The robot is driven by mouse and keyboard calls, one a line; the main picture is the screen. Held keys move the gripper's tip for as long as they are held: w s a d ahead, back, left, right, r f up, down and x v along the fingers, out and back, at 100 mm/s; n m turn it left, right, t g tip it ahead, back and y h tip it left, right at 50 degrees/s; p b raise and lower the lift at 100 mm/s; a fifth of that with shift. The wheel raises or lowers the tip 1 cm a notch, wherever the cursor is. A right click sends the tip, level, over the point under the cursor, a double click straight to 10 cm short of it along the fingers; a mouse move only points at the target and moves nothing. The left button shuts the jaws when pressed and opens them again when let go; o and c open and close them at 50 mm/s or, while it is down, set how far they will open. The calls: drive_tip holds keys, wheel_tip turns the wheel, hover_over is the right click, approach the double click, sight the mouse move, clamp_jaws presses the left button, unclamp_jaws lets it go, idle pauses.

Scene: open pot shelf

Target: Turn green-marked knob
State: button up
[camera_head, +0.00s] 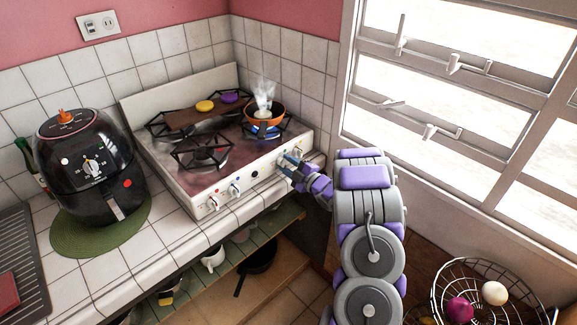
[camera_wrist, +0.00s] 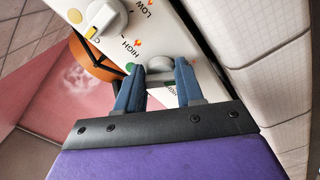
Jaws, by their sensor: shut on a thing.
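The stove (camera_head: 183,178) has a white front panel with a row of knobs. In the wrist view, the green-marked knob (camera_wrist: 176,66) is a pale grey knob with a green mark, between my two blue fingers. A green dot also shows on the panel beside my left finger, near the word HIGH. My gripper (camera_wrist: 162,70) is shut on this knob, one finger on each side. In the head view, my gripper (camera_head: 289,166) is at the right end of the panel and partly hides the knobs there.
A yellow-marked knob (camera_wrist: 103,14) is close by. A black air fryer (camera_head: 85,160) stands left on a green mat. A window (camera_head: 470,90) and wire basket (camera_head: 487,300) are at right.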

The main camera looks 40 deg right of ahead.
drive_tip(key=o, duration=0.8)
drive_tip(key=shift+f, duration=0.2)
drive_tip(key=shift+c, duration=0.2)
drive_tip(key=shift+o, duration=1.4)
drive_tip(key=shift+r, duration=0.15)
drive_tip(key=s+d+p, duration=0.1)
drive_tip(key=s+p, duration=0.1)
drive_tip(key=s, duration=1.5)
drive_tip(key=shift+d+p, duration=0.2)
drive_tip(key=shift+p, duration=0.15)
